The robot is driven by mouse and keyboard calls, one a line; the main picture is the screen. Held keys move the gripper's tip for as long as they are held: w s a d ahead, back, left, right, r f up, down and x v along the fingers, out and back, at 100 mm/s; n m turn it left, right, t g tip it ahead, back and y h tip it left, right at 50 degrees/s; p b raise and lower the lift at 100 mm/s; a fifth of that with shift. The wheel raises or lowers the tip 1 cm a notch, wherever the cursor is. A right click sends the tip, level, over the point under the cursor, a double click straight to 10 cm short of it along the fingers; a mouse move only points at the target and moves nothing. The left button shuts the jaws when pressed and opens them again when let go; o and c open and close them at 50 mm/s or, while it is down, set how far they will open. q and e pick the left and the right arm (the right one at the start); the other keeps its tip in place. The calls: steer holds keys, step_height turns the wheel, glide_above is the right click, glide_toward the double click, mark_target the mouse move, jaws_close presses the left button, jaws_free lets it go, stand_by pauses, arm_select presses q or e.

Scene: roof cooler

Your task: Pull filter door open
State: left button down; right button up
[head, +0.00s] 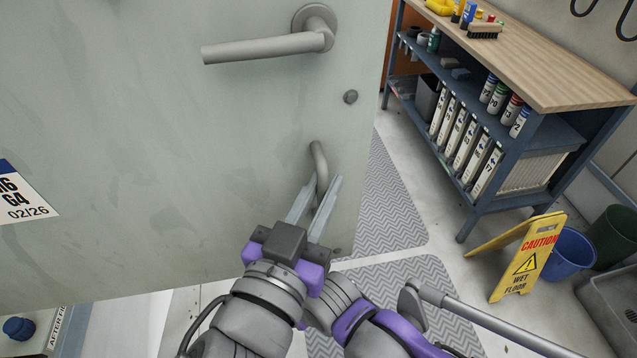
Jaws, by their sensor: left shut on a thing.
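The filter door (150,150) is a large pale grey-green panel filling the upper left of the head view. It carries a lever handle (265,46), a small round lock (350,97) and, lower down, a curved grey pull handle (319,165). My left gripper (323,184) comes up from below and is shut on the pull handle, with its two fingers on either side of the bar's lower part. The door stands ajar: floor and part of a unit show below its bottom edge. My right gripper is not in view.
A blue shelf bench (560,85) with binders and bottles stands at right. A yellow wet-floor sign (520,262) and a blue bucket (568,252) stand at lower right. A grey pole (490,325) crosses the lower right. Patterned floor mats (390,210) lie clear beside the door.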

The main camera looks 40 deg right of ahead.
arm_select(q)
steer(key=shift+s+a, duration=0.3)
steer(key=shift+s, duration=0.1)
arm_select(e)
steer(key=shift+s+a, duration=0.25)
arm_select(q)
steer(key=c, duration=1.1)
jaws_free()
